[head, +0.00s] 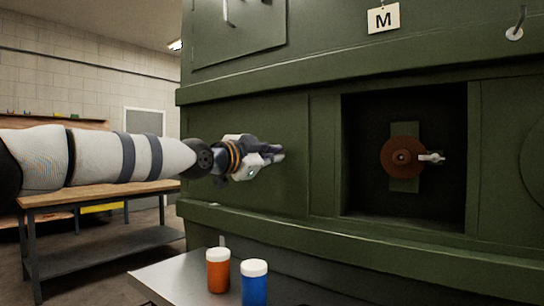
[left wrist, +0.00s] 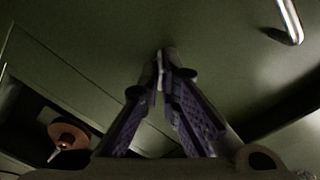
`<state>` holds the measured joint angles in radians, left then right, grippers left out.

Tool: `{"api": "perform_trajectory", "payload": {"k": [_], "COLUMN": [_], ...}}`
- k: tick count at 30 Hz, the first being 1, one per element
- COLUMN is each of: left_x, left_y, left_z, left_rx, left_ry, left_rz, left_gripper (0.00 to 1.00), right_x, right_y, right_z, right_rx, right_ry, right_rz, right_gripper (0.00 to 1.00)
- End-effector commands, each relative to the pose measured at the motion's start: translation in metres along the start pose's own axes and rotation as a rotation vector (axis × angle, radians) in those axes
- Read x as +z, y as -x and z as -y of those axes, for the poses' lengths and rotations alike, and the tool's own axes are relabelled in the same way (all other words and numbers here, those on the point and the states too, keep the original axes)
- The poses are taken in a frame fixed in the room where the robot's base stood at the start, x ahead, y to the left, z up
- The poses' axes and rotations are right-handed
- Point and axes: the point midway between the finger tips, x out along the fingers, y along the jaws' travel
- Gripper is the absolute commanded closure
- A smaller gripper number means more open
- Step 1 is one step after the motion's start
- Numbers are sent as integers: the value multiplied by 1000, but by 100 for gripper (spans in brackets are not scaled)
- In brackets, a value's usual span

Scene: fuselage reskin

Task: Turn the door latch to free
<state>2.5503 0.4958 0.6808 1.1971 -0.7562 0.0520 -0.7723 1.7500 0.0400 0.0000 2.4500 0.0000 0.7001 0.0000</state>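A round reddish-brown disc (head: 392,160) with a small silver lever (head: 432,158) pointing right sits on a green upright plate in a dark square recess. I cannot tell for certain that this is the door latch. The disc also shows at lower left in the left wrist view (left wrist: 68,136). My left gripper (head: 277,154) is left of the recess, in front of the green panel, apart from the disc. In the left wrist view its purple-padded fingers (left wrist: 163,62) come together at the tips with nothing seen between them. My right gripper is out of view.
An orange jar (head: 218,272) and a blue jar (head: 254,284) stand below. A ledge (head: 330,250) runs under the recess.

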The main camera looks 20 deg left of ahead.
Motion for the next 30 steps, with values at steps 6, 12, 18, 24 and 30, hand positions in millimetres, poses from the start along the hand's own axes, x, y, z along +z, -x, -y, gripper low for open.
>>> {"api": "perform_trajectory", "payload": {"k": [6, 12, 18, 24, 30], "left_x": [-2, -3, -3, -3, -3], "left_y": [0, 1, 1, 1, 1], "left_z": [2, 2, 3, 3, 3], "left_rx": [-4, -5, -4, -4, -4], "left_ry": [203, 385, 542, 659, 731], "left_rz": [-5, -6, -7, -7, -7], "left_gripper": [100, 100, 100, 100, 100], "right_x": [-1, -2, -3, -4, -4], "right_y": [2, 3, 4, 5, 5], "right_z": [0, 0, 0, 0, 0], "right_rx": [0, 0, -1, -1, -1], "right_ry": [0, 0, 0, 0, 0], "right_rz": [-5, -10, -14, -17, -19], "right_gripper": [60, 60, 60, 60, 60]}}
